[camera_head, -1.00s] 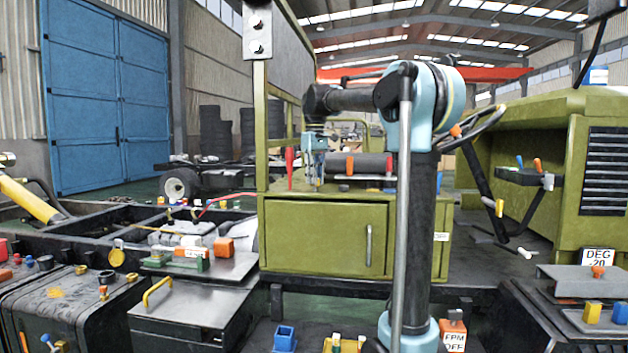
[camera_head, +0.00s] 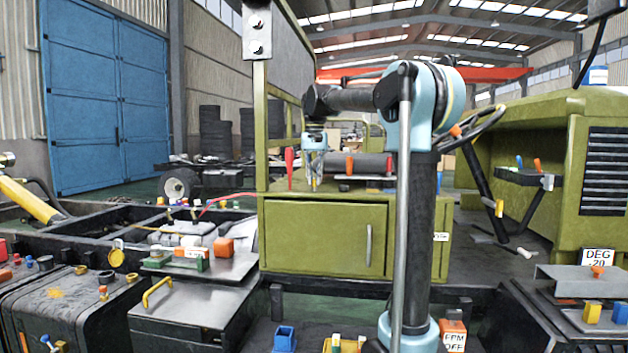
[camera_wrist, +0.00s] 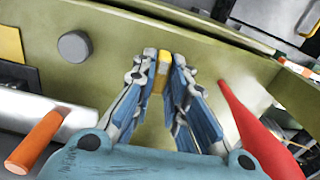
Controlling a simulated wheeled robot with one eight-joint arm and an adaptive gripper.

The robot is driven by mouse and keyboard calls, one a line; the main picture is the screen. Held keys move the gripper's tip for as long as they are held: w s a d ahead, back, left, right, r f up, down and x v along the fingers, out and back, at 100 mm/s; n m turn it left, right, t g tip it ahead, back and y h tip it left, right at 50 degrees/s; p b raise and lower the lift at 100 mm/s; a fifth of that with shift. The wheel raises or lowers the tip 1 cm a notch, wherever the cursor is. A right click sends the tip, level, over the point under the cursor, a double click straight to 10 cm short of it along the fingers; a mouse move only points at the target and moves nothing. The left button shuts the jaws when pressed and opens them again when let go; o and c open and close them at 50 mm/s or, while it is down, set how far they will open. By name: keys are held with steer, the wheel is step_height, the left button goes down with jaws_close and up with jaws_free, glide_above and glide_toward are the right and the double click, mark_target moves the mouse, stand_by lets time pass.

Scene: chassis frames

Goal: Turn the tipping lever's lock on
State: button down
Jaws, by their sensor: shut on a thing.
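My gripper (camera_head: 313,178) points down at the top of the olive cabinet (camera_head: 325,235). In the wrist view my gripper (camera_wrist: 162,72) is shut on a small yellow piece (camera_wrist: 161,66), which stands between the fingertips. The fingers hide most of this piece. A red tapered lever (camera_wrist: 252,115) stands to the right of the fingers, apart from them. It also shows in the head view (camera_head: 289,168), left of my gripper. No label shows which part is the tipping lever or its lock, so I cannot tell from the markings.
An orange handle (camera_wrist: 38,140) lies left of the fingers in the wrist view, near a round grey knob (camera_wrist: 75,46). In the head view an orange lever (camera_head: 350,165) and a red lever (camera_head: 389,167) stand right of my gripper. An olive post (camera_head: 261,130) rises at the left.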

steer(key=shift+m, duration=0.4)
steer(key=c, duration=1.6)
jaws_free()
steer(key=shift+w+f, duration=0.1)
step_height(320, 180, up, 12)
